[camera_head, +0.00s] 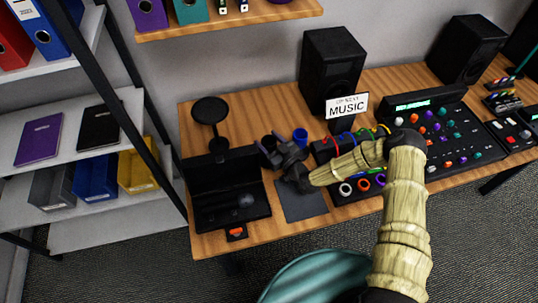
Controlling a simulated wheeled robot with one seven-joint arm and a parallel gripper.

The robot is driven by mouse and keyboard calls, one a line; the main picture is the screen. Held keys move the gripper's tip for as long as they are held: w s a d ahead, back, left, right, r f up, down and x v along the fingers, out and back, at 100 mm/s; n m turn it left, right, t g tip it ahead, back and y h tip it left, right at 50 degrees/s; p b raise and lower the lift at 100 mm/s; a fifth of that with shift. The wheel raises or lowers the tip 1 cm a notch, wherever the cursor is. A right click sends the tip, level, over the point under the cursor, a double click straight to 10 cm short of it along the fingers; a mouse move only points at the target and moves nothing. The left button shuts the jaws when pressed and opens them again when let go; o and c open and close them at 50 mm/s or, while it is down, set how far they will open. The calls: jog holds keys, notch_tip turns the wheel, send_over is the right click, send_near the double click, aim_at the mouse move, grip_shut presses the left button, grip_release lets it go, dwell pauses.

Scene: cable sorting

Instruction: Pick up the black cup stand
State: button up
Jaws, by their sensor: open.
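A black stand (210,112) with a round flat top on a thin stem stands upright at the back left of the table; it is the thing that looks most like the cup stand, though I cannot be sure. My gripper (272,148) is dark grey and open, with its fingers pointing up and left over the middle of the table. It is to the right of the stand and apart from it. Small dark shapes by the fingers are hard to tell from the fingers themselves.
An open black case (228,212) lies in front of the stand. A blue cup (300,137) is just right of my gripper. A dark mat (302,207) lies below it.

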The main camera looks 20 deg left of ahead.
jog(key=shift+x, duration=0.9)
grip_shut()
